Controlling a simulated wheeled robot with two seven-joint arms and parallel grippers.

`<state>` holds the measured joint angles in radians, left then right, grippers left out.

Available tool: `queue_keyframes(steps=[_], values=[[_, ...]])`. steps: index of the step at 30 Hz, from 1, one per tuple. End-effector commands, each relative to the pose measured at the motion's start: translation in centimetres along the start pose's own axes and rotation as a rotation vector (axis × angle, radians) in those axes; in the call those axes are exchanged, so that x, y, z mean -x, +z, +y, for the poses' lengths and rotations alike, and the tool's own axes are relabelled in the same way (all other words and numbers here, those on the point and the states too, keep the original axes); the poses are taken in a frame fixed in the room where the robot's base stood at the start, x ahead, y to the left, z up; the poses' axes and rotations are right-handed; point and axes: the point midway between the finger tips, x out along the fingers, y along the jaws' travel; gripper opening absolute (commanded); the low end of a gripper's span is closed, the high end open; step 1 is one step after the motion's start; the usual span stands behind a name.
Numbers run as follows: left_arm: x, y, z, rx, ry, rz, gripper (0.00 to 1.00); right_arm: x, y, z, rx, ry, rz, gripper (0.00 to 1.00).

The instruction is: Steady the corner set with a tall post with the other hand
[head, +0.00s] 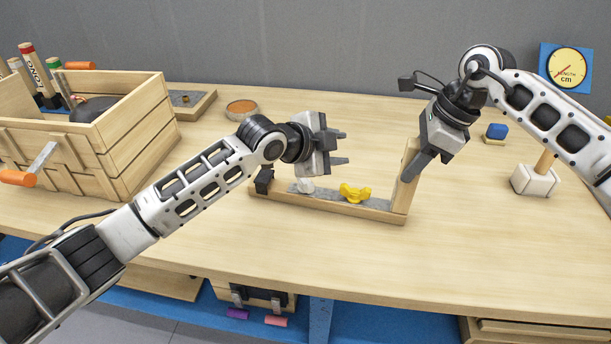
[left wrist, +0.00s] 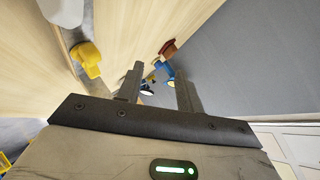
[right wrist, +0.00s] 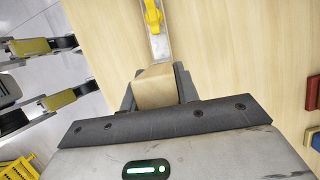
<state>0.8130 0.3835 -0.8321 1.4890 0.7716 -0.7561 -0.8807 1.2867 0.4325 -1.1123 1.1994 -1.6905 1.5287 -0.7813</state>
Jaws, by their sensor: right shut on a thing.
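The corner set (head: 375,211) is a low wooden base with a grey strip along its top and a tall wooden post (head: 404,178) at its right end. A yellow knob piece (head: 355,193) sits on the strip, with a white piece (head: 304,185) and a black piece (head: 264,181) toward its left end. My right gripper (head: 415,164) is shut on the tall post; the post's end shows between the fingers in the right wrist view (right wrist: 155,88). My left gripper (head: 345,147) is open and empty above the left half of the base, apart from it.
A wooden crate (head: 115,152) with tubes and tools stands at the left. A round dish (head: 241,109) and a small tray (head: 190,104) lie behind. A white-headed mallet (head: 535,180) and a blue-topped block (head: 495,133) are at the right. The table front is clear.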

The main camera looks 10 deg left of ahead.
Motion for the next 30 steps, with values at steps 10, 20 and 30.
queue_keyframes(steps=[10,20,30], values=[[2.4,1.2,-0.5,-0.655,0.664,-0.333,0.36,-0.6,-0.3,0.2,-0.001,0.011,0.01,0.05],[6.5,1.9,0.2,-0.873,1.012,-0.342,0.36,-0.6,-0.4,0.2,-0.001,0.011,0.01,0.05],[4.6,4.4,2.6,-0.875,1.018,-0.341,0.36,-0.6,-0.4,0.2,-0.002,0.011,0.011,0.05]])
